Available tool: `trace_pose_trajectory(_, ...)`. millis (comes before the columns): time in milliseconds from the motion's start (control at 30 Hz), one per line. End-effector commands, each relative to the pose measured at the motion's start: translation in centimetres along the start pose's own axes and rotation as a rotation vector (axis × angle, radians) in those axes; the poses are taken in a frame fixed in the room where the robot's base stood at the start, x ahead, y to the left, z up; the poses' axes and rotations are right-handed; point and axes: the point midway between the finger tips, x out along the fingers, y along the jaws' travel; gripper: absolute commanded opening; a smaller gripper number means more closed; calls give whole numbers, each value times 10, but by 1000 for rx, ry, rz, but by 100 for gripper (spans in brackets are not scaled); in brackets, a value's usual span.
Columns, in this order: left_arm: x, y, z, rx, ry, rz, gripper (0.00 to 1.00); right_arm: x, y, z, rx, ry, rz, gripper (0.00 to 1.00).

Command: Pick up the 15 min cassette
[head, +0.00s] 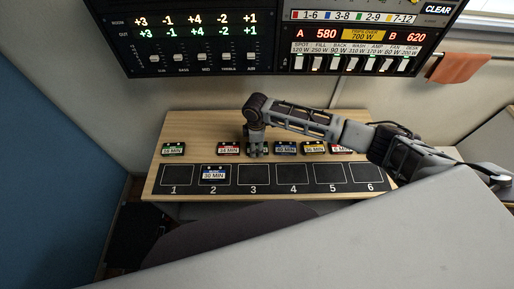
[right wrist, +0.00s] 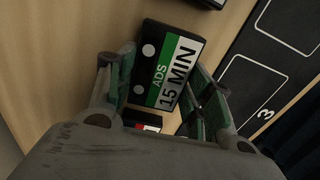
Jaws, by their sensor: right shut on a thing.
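The 15 min cassette (right wrist: 168,66), black with a green and white ADS label, shows in the right wrist view between the two fingers of my right gripper (right wrist: 163,82). The fingers are shut on its sides. In the head view my right gripper (head: 257,152) points down at the back row of cassettes, behind slot 3, and hides the 15 min cassette. I cannot tell whether the cassette is clear of the table. My left gripper is not in view.
The wooden table (head: 195,123) holds a slot strip (head: 233,189) numbered 1 to 6. A blue 30 MIN cassette (head: 213,174) lies in slot 2. A red cassette (head: 228,149) and a blue cassette (head: 285,148) flank the gripper. A green cassette (head: 173,149) lies far left.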

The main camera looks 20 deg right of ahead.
Motion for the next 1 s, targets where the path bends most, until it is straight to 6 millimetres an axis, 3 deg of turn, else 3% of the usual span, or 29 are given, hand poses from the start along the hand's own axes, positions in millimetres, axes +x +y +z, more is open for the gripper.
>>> trace_pose_trajectory(367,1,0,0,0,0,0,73,-16,1,0,-1,2,2,27)
trace_pose_trajectory(800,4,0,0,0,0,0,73,-77,1,0,0,1,1,27)
trace_pose_trajectory(1000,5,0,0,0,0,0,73,-96,1,0,0,1,1,27)
